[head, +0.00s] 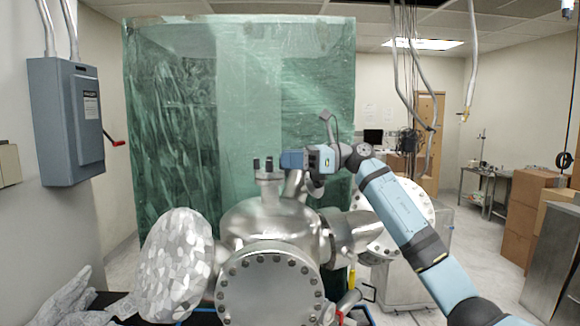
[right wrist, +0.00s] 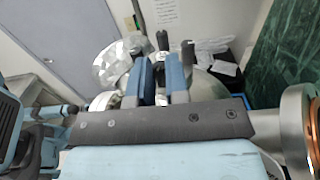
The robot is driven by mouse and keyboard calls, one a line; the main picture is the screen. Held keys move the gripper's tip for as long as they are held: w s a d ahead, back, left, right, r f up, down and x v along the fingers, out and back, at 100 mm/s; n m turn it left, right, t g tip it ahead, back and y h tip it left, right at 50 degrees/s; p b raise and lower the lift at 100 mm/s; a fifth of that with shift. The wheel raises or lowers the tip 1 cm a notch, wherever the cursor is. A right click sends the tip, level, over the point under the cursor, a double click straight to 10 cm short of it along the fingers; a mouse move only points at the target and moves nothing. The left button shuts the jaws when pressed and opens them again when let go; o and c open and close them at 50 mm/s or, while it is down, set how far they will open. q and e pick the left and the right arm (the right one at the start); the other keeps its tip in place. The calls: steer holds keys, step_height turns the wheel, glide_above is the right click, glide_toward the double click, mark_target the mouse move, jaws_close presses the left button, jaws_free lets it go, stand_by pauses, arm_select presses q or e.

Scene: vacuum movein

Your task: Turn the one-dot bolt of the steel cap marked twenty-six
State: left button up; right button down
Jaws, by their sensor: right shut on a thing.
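A steel chamber (head: 270,220) stands at the centre of the head view. A small steel cap (head: 268,175) sits on a short neck on its top, with dark upright bolts (head: 256,163) standing from it. My right gripper (head: 292,159) reaches in from the right at the cap's right side. In the right wrist view its two blue fingers (right wrist: 160,78) are close together, with dark bolt ends (right wrist: 163,40) beyond them. The gripper is shut on a bolt, mostly hidden by the fingers. No number or dot marks are readable. My left gripper is not in view.
A large bolted flange (head: 270,290) faces me below the cap. A green curtain (head: 235,110) hangs behind. Cardboard boxes (head: 525,205) stand far right.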

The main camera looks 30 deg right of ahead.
steer(key=m+t, duration=0.1)
steer(key=m+t+h, duration=0.1)
steer(key=shift+s+t, duration=0.2)
steer(key=shift+t, duration=0.1)
steer(key=m+t+h, duration=0.4)
steer(key=t+h, duration=0.1)
steer(key=shift+s+a, duration=0.25)
steer(key=shift+a, duration=0.1)
steer(key=shift+a+m+t+h, duration=0.1)
steer(key=shift+m+t+h, duration=0.2)
steer(key=shift+m+h, duration=0.35)
steer(key=m+t+h+b, duration=0.1)
steer(key=h+b, duration=0.1)
steer(key=m+t+h+b, duration=0.1)
steer(key=m+h+b, duration=0.1)
steer(key=h, duration=0.1)
steer(key=shift+s+a+f, duration=0.1)
steer(key=shift+a+f, duration=0.1)
steer(key=shift+r+m+h+b, duration=0.15)
steer(key=shift+m+h+b, duration=0.55)
steer(key=shift+h, duration=0.25)
steer(key=c, duration=1.1)
jaws_free()
